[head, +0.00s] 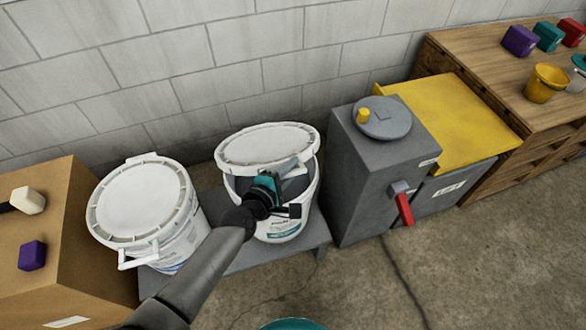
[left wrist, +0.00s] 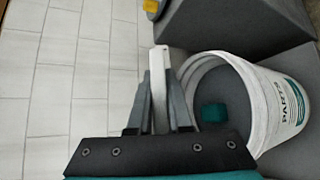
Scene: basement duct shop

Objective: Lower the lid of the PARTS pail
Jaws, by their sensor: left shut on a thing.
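The PARTS pail (head: 298,212) is a white tub on a low grey bench. Its white lid (head: 262,143) is raised at the front, leaving a dark gap between lid and rim. My left gripper (head: 292,172) is at the front of this gap, shut on the lid at a narrow white strip. In the left wrist view the gripper (left wrist: 158,100) pinches this strip (left wrist: 160,62). The open pail (left wrist: 268,103), with PARTS on its label, is beside it, and a teal block (left wrist: 213,113) lies inside. My right gripper is not in view.
A second white pail (head: 145,205), lidded, stands to the left, near a cardboard box (head: 90,235). A grey cabinet (head: 365,170) with a red handle (head: 404,209) stands close on the right. A block wall (head: 230,60) is behind.

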